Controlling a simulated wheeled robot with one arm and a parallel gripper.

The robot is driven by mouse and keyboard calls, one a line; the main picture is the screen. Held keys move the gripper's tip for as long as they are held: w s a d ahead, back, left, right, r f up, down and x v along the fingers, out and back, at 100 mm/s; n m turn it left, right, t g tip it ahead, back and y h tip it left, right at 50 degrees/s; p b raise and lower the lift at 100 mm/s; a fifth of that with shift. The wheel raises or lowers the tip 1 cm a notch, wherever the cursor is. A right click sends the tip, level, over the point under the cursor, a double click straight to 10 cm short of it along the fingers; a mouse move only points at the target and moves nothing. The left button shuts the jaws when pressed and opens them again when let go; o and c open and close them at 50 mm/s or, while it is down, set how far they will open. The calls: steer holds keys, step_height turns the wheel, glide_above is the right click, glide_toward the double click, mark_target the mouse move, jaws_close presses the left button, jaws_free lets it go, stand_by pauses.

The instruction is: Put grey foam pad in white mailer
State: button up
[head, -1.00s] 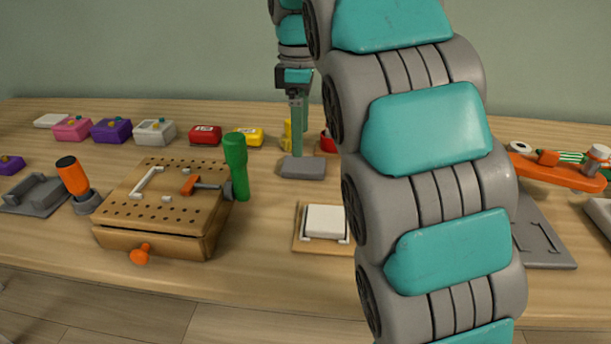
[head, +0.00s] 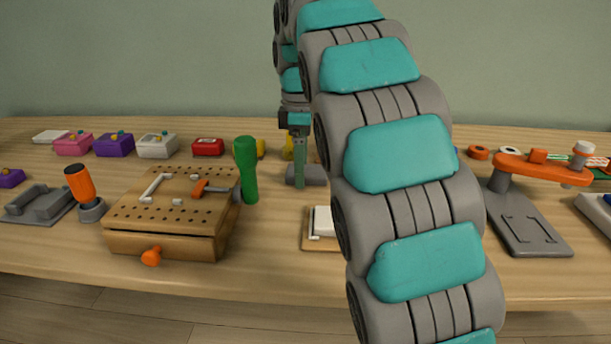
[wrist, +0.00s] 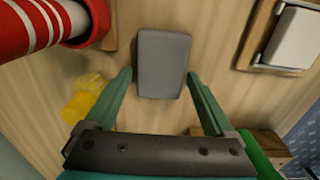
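The grey foam pad (wrist: 163,62) is a flat rounded slab on the wooden table, close ahead of my gripper in the wrist view. My gripper (wrist: 158,79) is open and empty, with its green fingers spread on either side of the pad's near end. In the head view my gripper (head: 299,184) is low over the table and partly covers the pad (head: 315,176). A white flat item (wrist: 297,38) sits in a wooden frame to the right in the wrist view. Another white flat thing (head: 50,136) lies at the back left; I cannot tell which is the mailer.
Several small coloured boxes line the back. An orange-armed grey stand (head: 525,225) is at right.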

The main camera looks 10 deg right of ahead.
steer(key=c, duration=1.2)
steer(key=shift+r, duration=0.15)
